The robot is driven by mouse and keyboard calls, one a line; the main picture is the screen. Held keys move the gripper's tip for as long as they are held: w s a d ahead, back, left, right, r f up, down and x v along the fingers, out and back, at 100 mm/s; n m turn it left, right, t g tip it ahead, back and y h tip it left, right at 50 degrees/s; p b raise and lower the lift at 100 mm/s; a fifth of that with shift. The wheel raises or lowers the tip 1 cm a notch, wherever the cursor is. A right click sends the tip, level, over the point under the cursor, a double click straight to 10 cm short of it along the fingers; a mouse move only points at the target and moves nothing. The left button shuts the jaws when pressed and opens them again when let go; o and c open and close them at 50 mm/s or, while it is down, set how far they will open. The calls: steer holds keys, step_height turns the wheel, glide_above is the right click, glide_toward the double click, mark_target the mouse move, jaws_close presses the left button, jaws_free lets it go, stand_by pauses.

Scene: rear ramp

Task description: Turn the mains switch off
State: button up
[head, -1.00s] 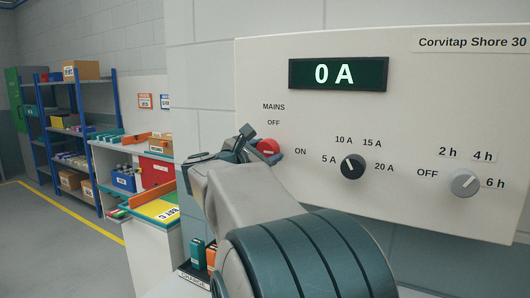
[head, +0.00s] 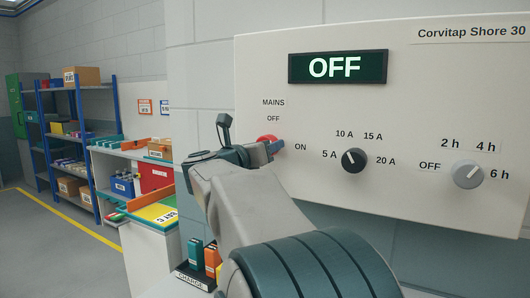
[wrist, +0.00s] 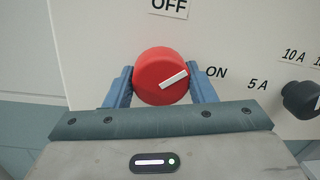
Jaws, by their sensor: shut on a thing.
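The mains switch is a round red knob (head: 267,139) on the left of the pale panel, partly hidden by my gripper in the head view. In the wrist view the red knob (wrist: 153,76) has a white pointer mark aimed right and slightly up, close to the ON label (wrist: 216,72) and well away from the OFF label (wrist: 169,5) above. My gripper (wrist: 161,88) is shut on the knob, one blue finger on each side. The panel display (head: 337,67) reads OFF.
A black amp dial (head: 354,161) points near 5 A, and a grey timer dial (head: 468,175) sits further right. A shelf rack (head: 80,140) and a workbench (head: 150,230) stand to the left, with open floor beyond a yellow line.

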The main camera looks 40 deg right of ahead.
steer(key=n, duration=0.6)
steer(key=shift+s+t, duration=0.1)
steer(key=shift+t, duration=0.3)
steer(key=shift+n+p, duration=0.8)
steer(key=shift+n, duration=1.4)
steer(key=shift+t, duration=0.3)
steer(key=o, duration=1)
steer(key=b+v, duration=0.1)
steer(key=v, duration=1.2)
steer(key=shift+s+a, duration=0.15)
steer(key=shift+a, duration=0.25)
